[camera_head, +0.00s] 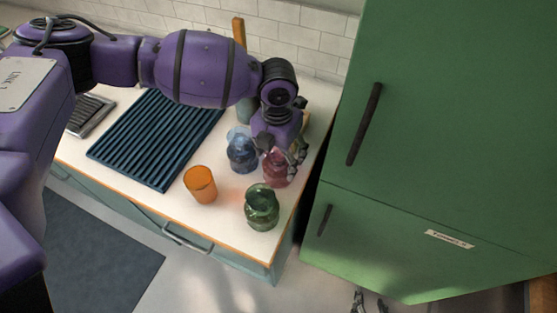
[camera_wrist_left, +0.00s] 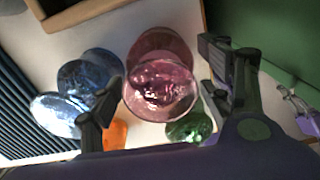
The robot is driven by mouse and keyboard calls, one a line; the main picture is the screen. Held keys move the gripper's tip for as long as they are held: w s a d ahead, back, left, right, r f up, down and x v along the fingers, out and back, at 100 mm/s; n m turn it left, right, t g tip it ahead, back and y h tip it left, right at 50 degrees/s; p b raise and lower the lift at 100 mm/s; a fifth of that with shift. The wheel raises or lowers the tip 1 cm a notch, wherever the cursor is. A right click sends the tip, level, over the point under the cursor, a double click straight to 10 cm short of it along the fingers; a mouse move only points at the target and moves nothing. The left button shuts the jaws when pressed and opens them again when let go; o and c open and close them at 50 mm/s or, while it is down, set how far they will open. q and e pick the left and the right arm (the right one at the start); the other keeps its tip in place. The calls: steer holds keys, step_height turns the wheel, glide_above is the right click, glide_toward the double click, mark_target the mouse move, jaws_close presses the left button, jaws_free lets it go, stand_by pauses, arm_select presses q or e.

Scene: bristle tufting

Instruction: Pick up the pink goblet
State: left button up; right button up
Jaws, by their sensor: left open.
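The pink goblet (camera_head: 274,170) stands on the white counter near its right end, partly hidden by my left gripper (camera_head: 287,152). In the left wrist view the pink goblet (camera_wrist_left: 160,92) lies between the spread fingers of my left gripper, its round rim facing the camera and its foot behind. My left gripper is open, with a finger on each side of the goblet; I cannot tell whether they touch it. My right gripper (camera_head: 369,301) shows only partly, low over the floor at the bottom edge.
A blue goblet (camera_head: 242,154) stands just left of the pink one. A green glass vessel (camera_head: 262,208) and an orange cup (camera_head: 201,185) stand nearer the front edge. A dark ribbed mat (camera_head: 150,140) lies left. A green fridge (camera_head: 440,130) rises close on the right.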

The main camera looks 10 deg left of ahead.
arm_select(q)
steer(key=shift+w+f, duration=0.1)
steer(key=shift+f, duration=1.3)
steer(key=shift+r, duration=0.1)
steer(key=c, duration=1.1)
